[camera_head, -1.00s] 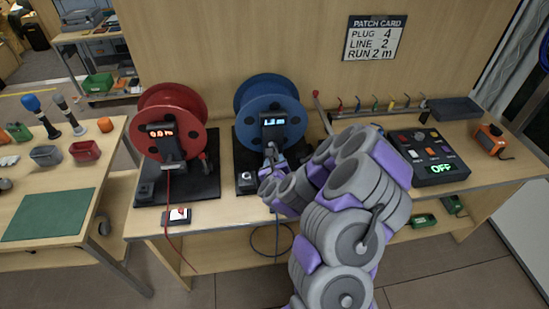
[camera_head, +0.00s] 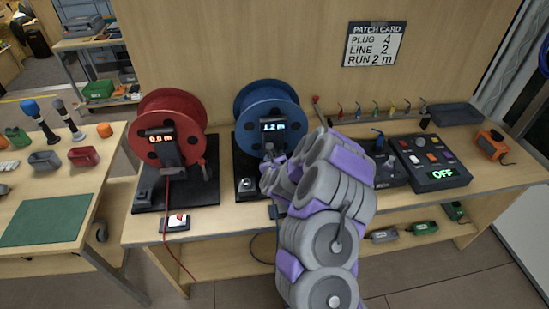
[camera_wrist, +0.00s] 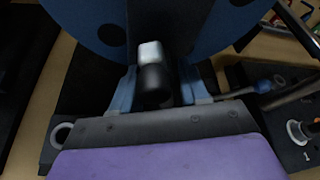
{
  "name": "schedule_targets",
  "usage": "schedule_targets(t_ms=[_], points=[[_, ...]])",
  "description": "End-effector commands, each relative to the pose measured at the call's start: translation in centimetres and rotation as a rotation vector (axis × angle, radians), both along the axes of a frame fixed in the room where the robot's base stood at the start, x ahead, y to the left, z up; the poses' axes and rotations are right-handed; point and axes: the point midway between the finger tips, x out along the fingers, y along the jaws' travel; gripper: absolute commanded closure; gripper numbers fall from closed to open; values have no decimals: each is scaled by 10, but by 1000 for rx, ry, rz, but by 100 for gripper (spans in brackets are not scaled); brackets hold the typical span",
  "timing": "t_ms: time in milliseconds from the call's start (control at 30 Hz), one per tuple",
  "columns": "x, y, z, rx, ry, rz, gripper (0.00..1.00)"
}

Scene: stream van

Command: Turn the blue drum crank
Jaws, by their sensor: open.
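The blue drum (camera_head: 268,105) stands upright on a black base on the bench, and its display (camera_head: 273,127) reads about 1.2 m. My gripper (camera_head: 272,160) is in front of the drum, below the display. In the wrist view, a black knob with a pale end (camera_wrist: 152,78), seemingly the crank's handle, stands between the two blue fingers of my open gripper (camera_wrist: 157,88). One finger is on each side of it; I cannot tell whether they touch it. The rest of the crank is hidden in the head view by my gripper and arm.
A red drum (camera_head: 168,125) stands left of the blue one. A small switch box (camera_head: 175,223) sits at the bench's front edge. Right of my arm are a blue-levered device (camera_head: 378,150) and a control box (camera_head: 432,160) showing OFF. A patch card (camera_head: 375,44) hangs behind.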

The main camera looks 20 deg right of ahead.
Motion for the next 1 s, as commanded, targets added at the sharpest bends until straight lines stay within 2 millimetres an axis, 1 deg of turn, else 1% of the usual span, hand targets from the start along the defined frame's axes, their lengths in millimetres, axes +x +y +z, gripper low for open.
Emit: schedule_targets(t_ms=[133,500,600,833,1000], points=[[0,0,0,0,0,0,56],[0,0,0,0,1,0,92],[0,0,0,0,1,0,100],[0,1,-1,-13,5,1,100],[0,1,-1,-54,16,0,100]])
